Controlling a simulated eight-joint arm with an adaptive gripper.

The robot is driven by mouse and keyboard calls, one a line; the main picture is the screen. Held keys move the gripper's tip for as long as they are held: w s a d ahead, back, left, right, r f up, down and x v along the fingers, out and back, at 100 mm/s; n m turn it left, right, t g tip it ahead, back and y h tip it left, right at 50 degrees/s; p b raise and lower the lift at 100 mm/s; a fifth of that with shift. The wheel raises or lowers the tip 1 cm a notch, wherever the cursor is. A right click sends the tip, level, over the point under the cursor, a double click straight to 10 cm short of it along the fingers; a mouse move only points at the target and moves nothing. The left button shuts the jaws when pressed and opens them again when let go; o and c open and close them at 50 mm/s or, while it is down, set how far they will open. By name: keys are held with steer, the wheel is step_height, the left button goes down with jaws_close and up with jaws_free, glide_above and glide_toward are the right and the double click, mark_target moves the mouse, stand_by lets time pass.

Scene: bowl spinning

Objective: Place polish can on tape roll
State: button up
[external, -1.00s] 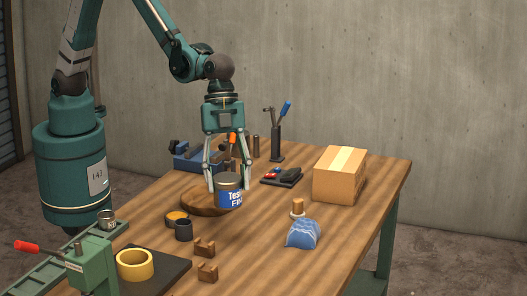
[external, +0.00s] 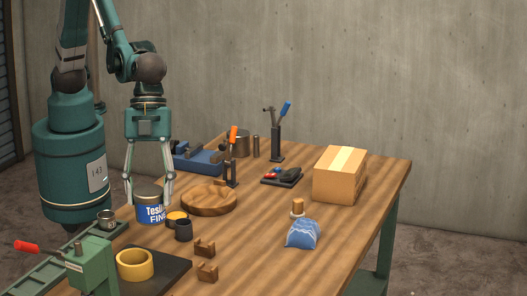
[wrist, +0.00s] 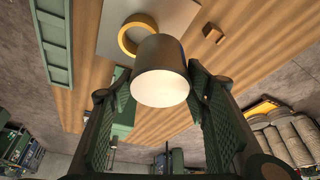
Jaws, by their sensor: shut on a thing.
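The polish can (external: 151,212), a blue-labelled can with a grey top, is held upright between the fingers of my gripper (external: 149,196) in the external view. In the wrist view the can (wrist: 160,75) sits between both finger pads of my gripper (wrist: 158,88), with its pale round end facing the camera. The yellow tape roll (external: 121,267) lies flat on a dark mat at the table's front left. The can is behind and above it, apart from it. The wrist view also shows the tape roll (wrist: 127,36), partly hidden by the can.
A green press with a red handle (external: 85,262) stands left of the tape roll. Wooden blocks (external: 206,271), a round wooden board (external: 209,203) and a cardboard box (external: 340,178) are further right.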

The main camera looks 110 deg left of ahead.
steer(key=r, duration=0.1)
glide_above(127, 263)
steer(key=shift+r+m, duration=0.1)
steer(key=shift+m, duration=0.2)
steer(key=shift+f, duration=2.95)
steer(key=shift+f+p, duration=0.3)
steer(key=shift+f, duration=1.8)
steer(key=shift+f, duration=0.2)
steer(key=o, duration=1.1)
steer(key=shift+c, duration=0.2)
steer(key=shift+r, duration=0.1)
